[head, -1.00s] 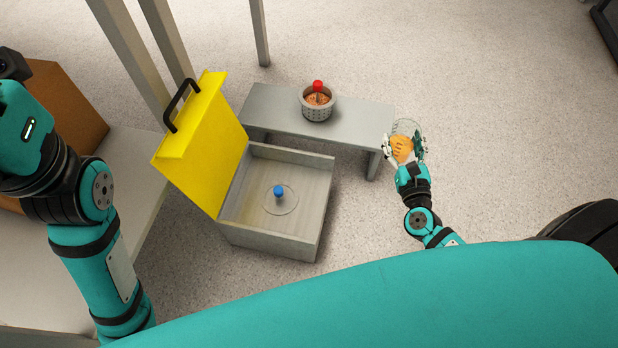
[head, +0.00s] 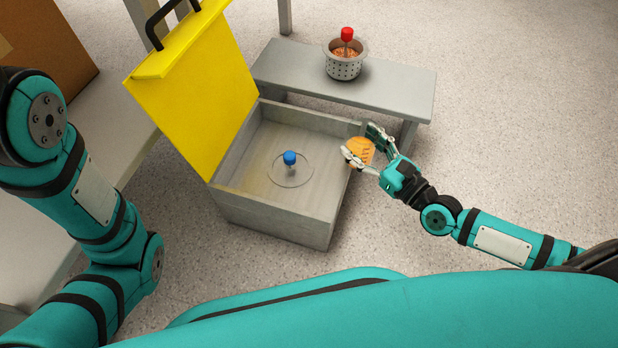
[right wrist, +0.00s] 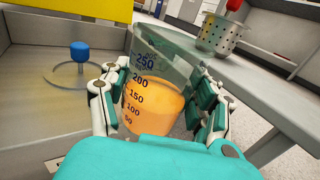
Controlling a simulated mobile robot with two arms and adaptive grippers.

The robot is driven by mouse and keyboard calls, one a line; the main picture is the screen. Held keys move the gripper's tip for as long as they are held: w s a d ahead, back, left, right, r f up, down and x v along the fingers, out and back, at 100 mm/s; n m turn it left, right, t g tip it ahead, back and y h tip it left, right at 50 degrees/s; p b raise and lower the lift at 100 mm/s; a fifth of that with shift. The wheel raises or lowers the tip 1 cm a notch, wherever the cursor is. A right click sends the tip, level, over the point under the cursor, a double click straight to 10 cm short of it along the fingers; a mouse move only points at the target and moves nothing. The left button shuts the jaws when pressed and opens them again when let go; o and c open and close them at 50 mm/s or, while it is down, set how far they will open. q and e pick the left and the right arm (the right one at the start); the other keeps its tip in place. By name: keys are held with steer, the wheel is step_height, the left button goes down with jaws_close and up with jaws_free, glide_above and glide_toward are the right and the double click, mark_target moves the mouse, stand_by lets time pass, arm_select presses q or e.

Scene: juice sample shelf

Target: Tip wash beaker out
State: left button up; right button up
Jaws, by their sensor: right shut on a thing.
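A clear beaker (right wrist: 154,100) with dark volume marks holds orange liquid. It also shows in the head view (head: 360,151), by the right wall of an open grey box. My right gripper (head: 362,146) is shut on the beaker, one finger on each side, as the right wrist view (right wrist: 160,105) shows. The liquid surface sits well below the rim. The grey box (head: 272,218) has a yellow lid (head: 195,95) standing open, and a round clear disc with a blue knob (head: 290,158) lies on its floor. Only my left arm's links show; its gripper is out of view.
A low grey bench (head: 395,100) stands behind the box. A perforated metal pot (head: 344,68) with a red-knobbed item sits on it. A cardboard box (head: 45,50) is at the far left. The floor to the right is open.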

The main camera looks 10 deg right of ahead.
steer(key=shift+a+f, duration=0.1)
steer(key=shift+s+a, duration=0.1)
steer(key=shift+a, duration=0.05)
stand_by(0.3)
steer(key=shift+s+a+r+n, duration=0.1)
steer(key=shift+a+r+n, duration=0.2)
steer(key=shift+n, duration=0.6)
steer(key=shift+s+a+r+n+p, duration=0.1)
steer(key=shift+a+r+n+p, duration=0.2)
steer(key=shift+n, duration=0.1)
steer(key=shift+r+p, duration=0.25)
steer(key=shift+p, duration=0.15)
steer(key=a+n+p, duration=0.1)
steer(key=p, duration=0.2)
steer(key=a+r+n+h+p, duration=0.1)
steer(key=n+p, duration=0.1)
steer(key=a+n+p, duration=0.1)
steer(key=n+p, duration=0.1)
steer(key=p, duration=0.1)
steer(key=shift+s+r+g+p, duration=0.35)
steer(key=shift+s+g, duration=0.05)
steer(key=shift+r+n+h+p, duration=0.3)
steer(key=shift+n+p, duration=0.1)
steer(key=shift+p, duration=0.25)
